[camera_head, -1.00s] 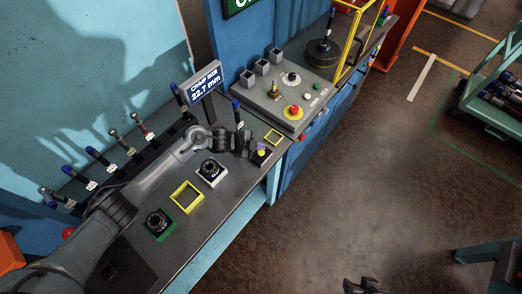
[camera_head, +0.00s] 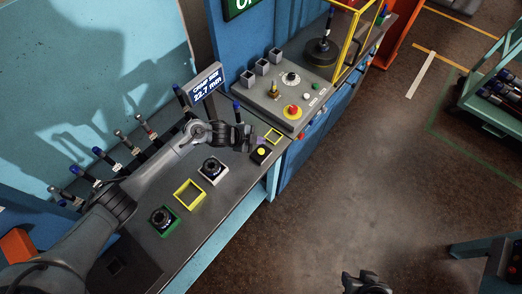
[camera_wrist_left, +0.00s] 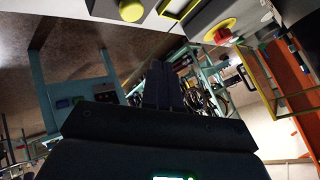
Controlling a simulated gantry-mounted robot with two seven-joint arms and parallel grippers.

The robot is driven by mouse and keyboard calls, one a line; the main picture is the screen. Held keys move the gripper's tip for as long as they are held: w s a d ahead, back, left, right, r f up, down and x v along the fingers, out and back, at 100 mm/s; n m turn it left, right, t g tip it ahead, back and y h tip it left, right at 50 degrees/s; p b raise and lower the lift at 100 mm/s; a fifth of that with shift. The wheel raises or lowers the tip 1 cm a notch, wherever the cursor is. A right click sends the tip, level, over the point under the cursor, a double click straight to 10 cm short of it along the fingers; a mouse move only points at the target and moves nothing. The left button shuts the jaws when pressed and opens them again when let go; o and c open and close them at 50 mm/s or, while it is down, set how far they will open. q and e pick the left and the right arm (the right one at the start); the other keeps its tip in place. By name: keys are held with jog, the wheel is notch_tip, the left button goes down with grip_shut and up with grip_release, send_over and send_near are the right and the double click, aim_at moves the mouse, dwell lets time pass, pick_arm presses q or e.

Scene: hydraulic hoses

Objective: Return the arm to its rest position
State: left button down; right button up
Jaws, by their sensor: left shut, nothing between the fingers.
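My left arm reaches in from the left over the grey bench (camera_head: 215,218). Its gripper (camera_head: 247,138) is shut and empty, just behind the black box with the yellow button (camera_head: 261,152) and apart from it. In the left wrist view the closed fingers (camera_wrist_left: 163,85) point away over the floor, and the yellow button (camera_wrist_left: 131,10) shows at the top. My right gripper (camera_head: 366,281) is only partly visible at the bottom edge, above the floor; its fingers are too unclear to read.
Several hose fittings (camera_head: 120,136) stand along the bench's back. A display reading 22.7 mm (camera_head: 206,86) stands close behind the left gripper. A control panel with a red button (camera_head: 292,111) is to the right. A green die (camera_head: 163,219) and yellow frame (camera_head: 189,193) sit in front. Open floor (camera_head: 350,190) lies right.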

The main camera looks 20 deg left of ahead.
pick_arm(q)
jog(key=s+d+r+n+y+p, duration=0.1)
jog(key=s+d+r+n+p, duration=0.2)
jog(key=s, duration=0.4)
jog(key=s+d+r+n+y+p, duration=0.2)
jog(key=s+d+r+n+p, duration=0.15)
jog(key=s, duration=0.25)
jog(key=s+a+r+n+g+y+p, duration=0.1)
jog(key=s+a+r+n, duration=0.2)
jog(key=s, duration=0.4)
jog(key=s+a+r+n+g+y+p, duration=0.1)
jog(key=s+a+r+n+p, duration=0.1)
jog(key=s, duration=0.5)
jog(key=s+a+r+n+g+y+p, duration=0.1)
jog(key=s+a+r+n+p, duration=0.1)
jog(key=s+a+r+n, duration=0.2)
jog(key=s+r, duration=0.2)
jog(key=s, duration=0.1)
jog(key=shift+s+a+r, duration=0.2)
jog(key=shift+a+r, duration=0.05)
jog(key=shift+r, duration=0.05)
